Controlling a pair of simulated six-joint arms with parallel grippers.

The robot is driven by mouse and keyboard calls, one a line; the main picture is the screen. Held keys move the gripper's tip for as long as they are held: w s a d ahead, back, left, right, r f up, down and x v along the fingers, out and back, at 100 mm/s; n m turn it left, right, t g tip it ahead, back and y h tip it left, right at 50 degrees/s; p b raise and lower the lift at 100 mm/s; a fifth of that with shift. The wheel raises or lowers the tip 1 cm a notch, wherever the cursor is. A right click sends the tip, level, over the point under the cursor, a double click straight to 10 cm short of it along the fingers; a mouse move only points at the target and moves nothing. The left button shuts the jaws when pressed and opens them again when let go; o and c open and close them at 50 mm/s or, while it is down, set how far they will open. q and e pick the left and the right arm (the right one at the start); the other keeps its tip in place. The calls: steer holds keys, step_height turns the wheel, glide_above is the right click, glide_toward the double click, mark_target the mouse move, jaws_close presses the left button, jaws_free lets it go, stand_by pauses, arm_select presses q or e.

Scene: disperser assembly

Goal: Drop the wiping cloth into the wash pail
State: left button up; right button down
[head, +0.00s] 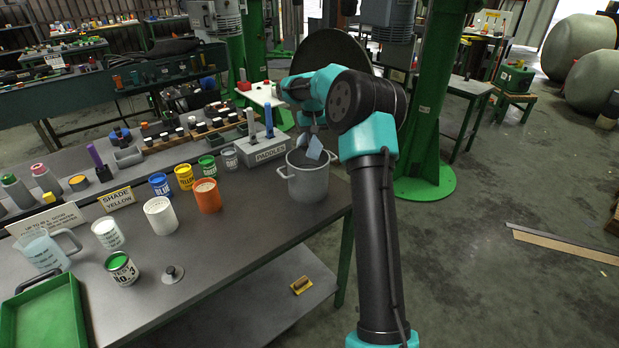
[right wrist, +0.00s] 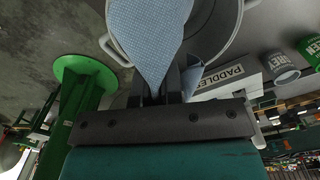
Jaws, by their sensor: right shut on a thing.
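The wiping cloth (head: 315,147) is light blue and hangs over the mouth of the wash pail (head: 308,184), a grey metal pot with side handles at the table's right end. My right gripper (head: 313,130) is above the pail and shut on the cloth. In the right wrist view the cloth (right wrist: 150,35) hangs from the fingers (right wrist: 163,88) of my right gripper, across the opening of the pail (right wrist: 215,40). The fingertips are partly hidden by the cloth. My left gripper is not in view.
A grey paddles holder (head: 262,150) stands just left of the pail. Several paint cans, including an orange one (head: 206,196), stand farther left. A green tray (head: 45,315) lies at the table's near left. A green column (head: 430,110) stands behind my right arm.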

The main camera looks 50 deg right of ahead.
mark_target(313, 153)
steer(key=shift+f, duration=3)
steer(key=c, duration=1.2)
jaws_free()
steer(key=shift+o, duration=0.5)
steer(key=o, duration=1.1)
steer(key=shift+r, duration=2.75)
